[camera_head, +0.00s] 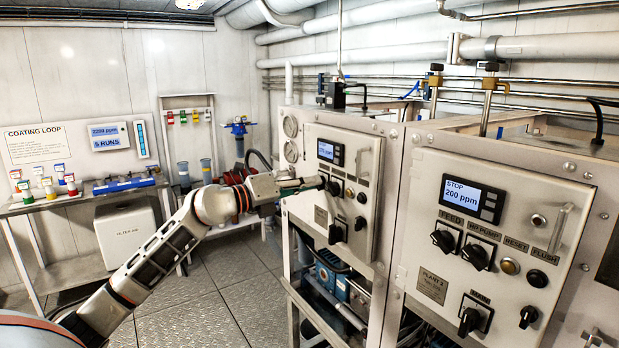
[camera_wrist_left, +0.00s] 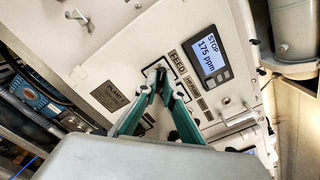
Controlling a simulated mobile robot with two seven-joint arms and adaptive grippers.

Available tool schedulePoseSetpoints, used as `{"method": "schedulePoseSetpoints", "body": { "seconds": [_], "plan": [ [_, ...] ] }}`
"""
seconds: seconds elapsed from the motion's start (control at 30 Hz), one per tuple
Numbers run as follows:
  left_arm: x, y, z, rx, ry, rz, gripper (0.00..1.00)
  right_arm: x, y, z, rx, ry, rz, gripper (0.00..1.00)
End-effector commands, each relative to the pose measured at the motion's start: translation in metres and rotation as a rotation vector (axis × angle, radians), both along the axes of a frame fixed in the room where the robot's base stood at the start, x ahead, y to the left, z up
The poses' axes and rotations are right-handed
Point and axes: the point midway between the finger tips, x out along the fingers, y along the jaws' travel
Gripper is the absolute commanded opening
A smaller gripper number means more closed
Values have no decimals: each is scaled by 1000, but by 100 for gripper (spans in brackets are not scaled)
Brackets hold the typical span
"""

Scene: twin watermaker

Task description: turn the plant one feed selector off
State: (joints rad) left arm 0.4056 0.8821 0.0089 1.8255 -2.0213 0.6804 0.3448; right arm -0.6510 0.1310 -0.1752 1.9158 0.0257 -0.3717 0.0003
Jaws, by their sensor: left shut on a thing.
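The plant one panel (camera_head: 345,205) is on the left cabinet in the head view. Its display (camera_head: 331,152) also shows in the wrist view (camera_wrist_left: 209,55) and reads STOP, 175 ppm. My left gripper (camera_head: 318,183) reaches the panel's upper left. In the wrist view its green fingers (camera_wrist_left: 158,76) converge on the feed selector (camera_wrist_left: 153,69), beside the FEED label (camera_wrist_left: 178,64). The fingers are shut on the selector's knob. They hide most of it, so I cannot tell its exact angle. My right gripper is in neither view.
Other knobs (camera_head: 335,234) and a vertical handle (camera_head: 363,162) sit close on the same panel. A second panel labelled PLANT 2 (camera_head: 431,286) stands to the right, reading STOP, 200 ppm. Benches (camera_head: 75,205) line the back left. Floor (camera_head: 237,290) between is clear.

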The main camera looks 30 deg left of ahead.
Motion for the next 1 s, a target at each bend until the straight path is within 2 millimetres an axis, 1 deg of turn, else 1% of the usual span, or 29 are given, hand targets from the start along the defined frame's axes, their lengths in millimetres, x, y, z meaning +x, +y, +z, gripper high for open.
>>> {"method": "schedulePoseSetpoints", "body": {
  "seconds": [0.03,0.2,0.43,0.63,1.0],
  "plan": [
    [0,1,3,-35,9,2,0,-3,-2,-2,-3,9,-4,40],
    [0,2,2,-137,51,3,0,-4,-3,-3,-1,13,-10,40],
    [0,2,2,-226,87,3,0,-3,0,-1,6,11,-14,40],
    [0,2,2,-259,101,3,0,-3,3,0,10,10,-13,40],
    [0,2,3,-265,102,3,0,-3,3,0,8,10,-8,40]
  ]
}}
